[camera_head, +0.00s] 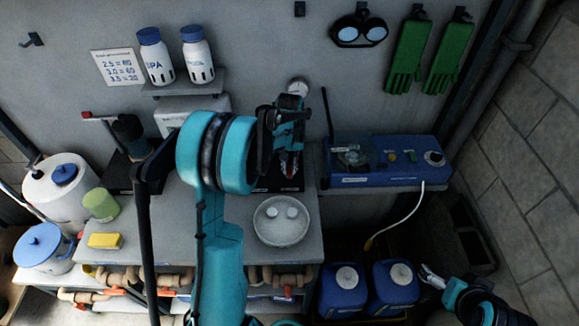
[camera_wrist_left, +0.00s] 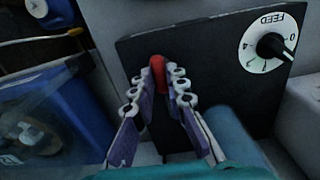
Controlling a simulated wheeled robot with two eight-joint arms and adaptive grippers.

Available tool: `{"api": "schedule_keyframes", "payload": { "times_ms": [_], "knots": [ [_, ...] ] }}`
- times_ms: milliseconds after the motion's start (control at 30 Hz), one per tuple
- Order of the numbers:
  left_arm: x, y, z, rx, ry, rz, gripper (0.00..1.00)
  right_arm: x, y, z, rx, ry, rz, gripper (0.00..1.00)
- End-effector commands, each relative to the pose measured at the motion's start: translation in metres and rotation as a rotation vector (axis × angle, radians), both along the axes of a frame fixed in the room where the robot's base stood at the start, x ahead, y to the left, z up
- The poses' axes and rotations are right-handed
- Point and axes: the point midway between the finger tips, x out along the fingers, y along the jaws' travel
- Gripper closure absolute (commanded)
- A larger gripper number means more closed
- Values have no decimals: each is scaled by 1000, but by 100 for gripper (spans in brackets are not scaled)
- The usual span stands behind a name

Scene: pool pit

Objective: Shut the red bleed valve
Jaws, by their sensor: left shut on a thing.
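A red handle (camera_wrist_left: 158,72), which I take for the red bleed valve, stands in front of a black panel (camera_wrist_left: 205,60) in the left wrist view. My left gripper (camera_wrist_left: 166,88) is shut on it, one finger on each side of its upper part. In the head view my left gripper (camera_head: 289,150) is at the wall side of the bench, with some red showing at its fingers. The valve's base is hidden by the fingers. My right gripper (camera_head: 432,277) is at the lower right, away from the valve; its fingers are too small to read.
A white FEED dial (camera_wrist_left: 270,45) is right of the handle. A blue device (camera_head: 385,165) stands right of my left gripper, a round white dish (camera_head: 282,232) below it. Blue canisters (camera_head: 343,290) stand on the floor. A red-tipped lever (camera_head: 87,114) is at the left.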

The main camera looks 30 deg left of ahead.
Motion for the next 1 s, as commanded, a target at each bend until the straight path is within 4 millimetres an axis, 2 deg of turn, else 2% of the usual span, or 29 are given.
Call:
{"api": "schedule_keyframes", "payload": {
  "times_ms": [367, 400, 467, 500, 833, 1000],
  "knots": [
    [0, 0, 0, 1, -1, -6, 100, 0, 0, 0, 0, 0, 0, 5],
    [0, 0, 0, 1, -1, -6, 84, 0, 0, 0, 0, 0, 0, 5],
    [0, 0, 0, 1, -1, -6, 68, 0, 0, 0, 0, 0, 0, 5],
    [0, 0, 0, 1, -1, -6, 66, 0, 0, 0, 0, 0, 0, 5],
    [0, 0, 3, 1, -1, -5, 66, 0, 0, 0, 0, 0, 0, 5],
    [0, 0, 27, 1, -1, -5, 66, 0, 0, 0, 0, 0, 0, 5]
  ]
}}
